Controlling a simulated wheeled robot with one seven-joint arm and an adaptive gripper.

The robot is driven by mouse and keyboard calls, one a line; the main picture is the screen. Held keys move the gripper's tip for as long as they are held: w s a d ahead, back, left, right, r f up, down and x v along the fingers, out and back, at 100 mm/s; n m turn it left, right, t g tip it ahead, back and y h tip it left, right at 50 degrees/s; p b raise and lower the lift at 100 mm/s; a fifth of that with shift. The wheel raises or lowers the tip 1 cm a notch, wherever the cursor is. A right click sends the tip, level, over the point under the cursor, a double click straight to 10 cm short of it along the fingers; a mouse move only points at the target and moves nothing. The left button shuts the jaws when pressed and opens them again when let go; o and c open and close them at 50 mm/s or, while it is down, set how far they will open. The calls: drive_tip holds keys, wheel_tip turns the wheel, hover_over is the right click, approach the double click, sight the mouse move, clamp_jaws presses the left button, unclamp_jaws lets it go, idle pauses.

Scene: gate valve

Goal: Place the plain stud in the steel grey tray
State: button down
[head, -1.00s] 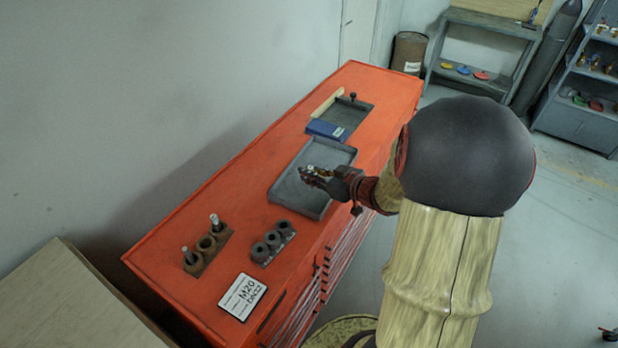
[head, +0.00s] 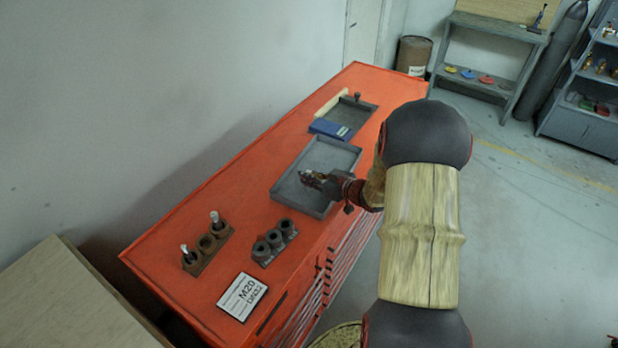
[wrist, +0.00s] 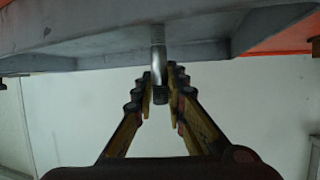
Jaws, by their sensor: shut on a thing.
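The plain stud (wrist: 158,60) is a silver rod with a darker threaded end, held between my fingertips in the wrist view. My gripper (wrist: 161,88) is shut on it. In the head view my gripper (head: 308,179) is over the nearer grey tray (head: 328,156), inside its outline. The stud is too small to make out clearly there. A grey tray's underside and edge (wrist: 90,52) fill the top of the wrist view, behind the stud. I cannot tell whether the stud touches the tray.
The red cabinet top (head: 190,218) carries a brown holder (head: 207,245) with two upright studs, a block of dark rings (head: 273,243), and a white label card (head: 242,296). Behind the nearer tray are a blue box (head: 331,129) and another grey tray (head: 358,111).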

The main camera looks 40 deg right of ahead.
drive_tip(key=c, duration=1.8)
unclamp_jaws()
